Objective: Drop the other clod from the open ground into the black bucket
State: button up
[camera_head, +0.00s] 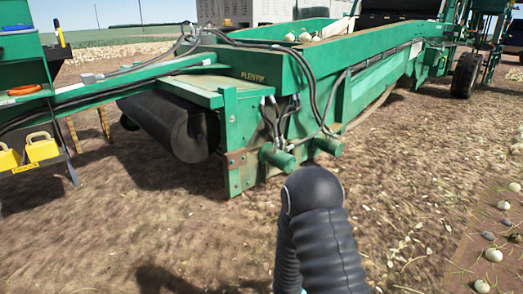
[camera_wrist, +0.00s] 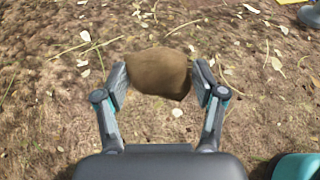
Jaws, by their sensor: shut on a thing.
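A brown clod (camera_wrist: 158,73) is between the two fingers of my gripper (camera_wrist: 160,78) in the wrist view. The fingers are shut on its left and right sides. Soil with dry leaves and stalks lies beneath it; how high the clod is above the ground is hard to tell. In the head view my dark arm shows at the bottom middle, and the gripper and clod are out of sight. I cannot make out the black bucket for certain in either view.
A green machine (camera_head: 240,110) with a black roller (camera_head: 178,125) stands ahead. Yellow boxes (camera_head: 42,148) sit on a green stand at the left. Onions (camera_head: 493,255) and dark lumps (camera_head: 488,236) lie in a strip at the right. Bare soil (camera_head: 130,240) is open at front left.

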jog(key=a+r, duration=0.2)
jog(key=a, duration=0.1)
jog(key=w+a+r+n+t+y+p, duration=0.1)
jog(key=a, duration=0.2)
jog(key=a+r+n+t, duration=0.1)
jog(key=a+r, duration=0.1)
jog(key=a, duration=0.1)
jog(key=shift+w+a+r, duration=0.25)
jog(key=shift+w+r, duration=0.05)
jog(key=shift+a+y, duration=0.3)
jog(key=shift+a, duration=0.1)
jog(key=shift+f, duration=0.1)
